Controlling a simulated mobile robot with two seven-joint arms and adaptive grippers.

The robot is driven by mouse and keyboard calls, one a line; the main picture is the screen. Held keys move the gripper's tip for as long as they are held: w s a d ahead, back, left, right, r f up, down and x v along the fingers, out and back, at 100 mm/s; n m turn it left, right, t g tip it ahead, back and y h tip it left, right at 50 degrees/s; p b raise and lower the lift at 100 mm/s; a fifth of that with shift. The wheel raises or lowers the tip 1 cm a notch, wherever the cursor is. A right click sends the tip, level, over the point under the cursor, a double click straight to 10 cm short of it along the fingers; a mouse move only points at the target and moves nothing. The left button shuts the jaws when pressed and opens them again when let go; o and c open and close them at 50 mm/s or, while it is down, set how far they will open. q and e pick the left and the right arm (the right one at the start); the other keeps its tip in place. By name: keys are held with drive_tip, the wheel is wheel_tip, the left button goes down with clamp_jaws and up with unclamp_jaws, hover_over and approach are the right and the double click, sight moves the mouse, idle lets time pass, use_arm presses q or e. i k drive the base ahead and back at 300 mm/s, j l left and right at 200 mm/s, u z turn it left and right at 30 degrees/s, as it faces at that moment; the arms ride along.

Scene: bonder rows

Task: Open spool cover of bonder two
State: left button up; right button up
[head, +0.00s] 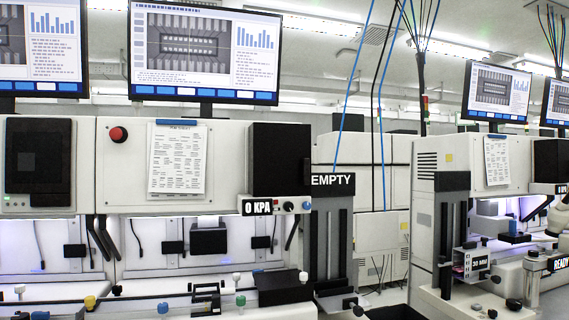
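A bonder (225,150) fills the left and middle of the head view, with a white upper housing. A black box-shaped cover (281,160) sits at the housing's right end and looks shut. Another black panel (38,155) with a small green light is at the far left. A second bonder (450,165) stands at the right, with a similar black box (550,162) partly cut off by the picture edge. No label shows which bonder is number two, and I cannot tell which black part is the spool cover. Neither of my grippers is in view.
A monitor (205,50) stands above the near bonder. Knobs stick up along the front rail (150,297). A gap separates the bonders; cables hang above it.

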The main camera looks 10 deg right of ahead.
sight(279, 154)
drive_tip(key=i+l, duration=0.25)
drive_tip(key=i, duration=0.15)
drive_tip(key=i+z, duration=0.1)
drive_tip(key=z, duration=1.45)
